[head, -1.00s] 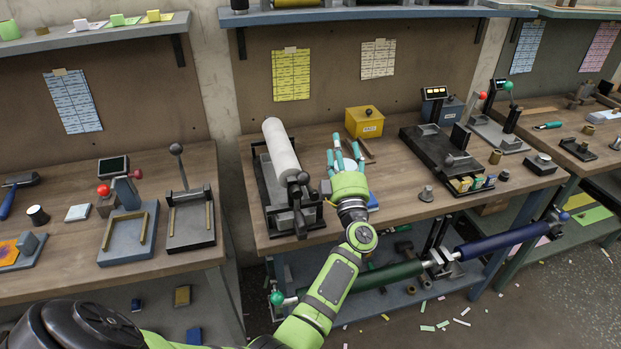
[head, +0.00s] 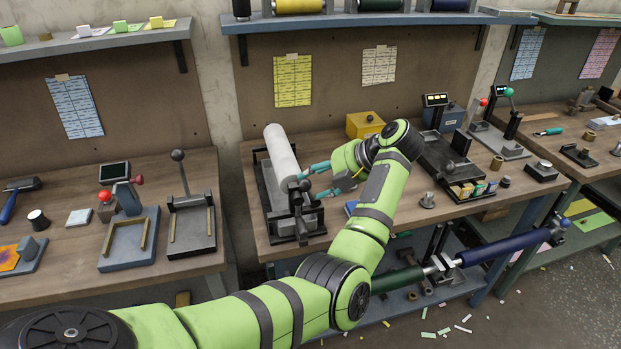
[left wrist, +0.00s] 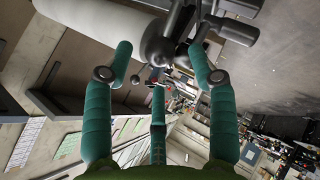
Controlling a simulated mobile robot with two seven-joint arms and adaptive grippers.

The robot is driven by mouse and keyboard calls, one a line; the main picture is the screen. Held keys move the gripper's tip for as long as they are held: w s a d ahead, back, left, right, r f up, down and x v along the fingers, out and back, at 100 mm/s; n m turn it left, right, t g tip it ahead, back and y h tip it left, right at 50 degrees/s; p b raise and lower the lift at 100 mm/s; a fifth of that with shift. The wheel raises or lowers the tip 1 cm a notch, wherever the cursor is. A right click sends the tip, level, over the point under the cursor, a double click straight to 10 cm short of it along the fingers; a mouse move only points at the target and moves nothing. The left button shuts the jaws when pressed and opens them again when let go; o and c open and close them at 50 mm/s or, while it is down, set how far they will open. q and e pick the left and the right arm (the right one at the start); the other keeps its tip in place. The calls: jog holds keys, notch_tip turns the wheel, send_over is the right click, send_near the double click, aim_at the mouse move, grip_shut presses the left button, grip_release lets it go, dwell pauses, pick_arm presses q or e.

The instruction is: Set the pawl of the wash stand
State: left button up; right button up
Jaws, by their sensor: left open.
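The wash stand (head: 268,207) is a dark frame on the middle bench holding a white roller (head: 281,150), with black fittings (head: 300,203) at its front end. I cannot tell for sure which fitting is the pawl. My left gripper (head: 311,184) is open, with teal fingers pointing left at these fittings from their right side. In the left wrist view the roller (left wrist: 105,5) lies across the top left. Dark rounded fittings (left wrist: 160,45) sit ahead between the spread fingertips (left wrist: 160,60); contact is unclear. My right gripper is out of view.
A yellow box (head: 364,125) stands behind my left arm. A dark tray unit (head: 443,160) is to the right on the same bench. A lever press (head: 190,225) stands on the left bench.

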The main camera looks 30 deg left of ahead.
aim_at(310, 183)
pick_arm(q)
jog(key=shift+p+x, duration=0.3)
jog(key=shift+x, duration=1.25)
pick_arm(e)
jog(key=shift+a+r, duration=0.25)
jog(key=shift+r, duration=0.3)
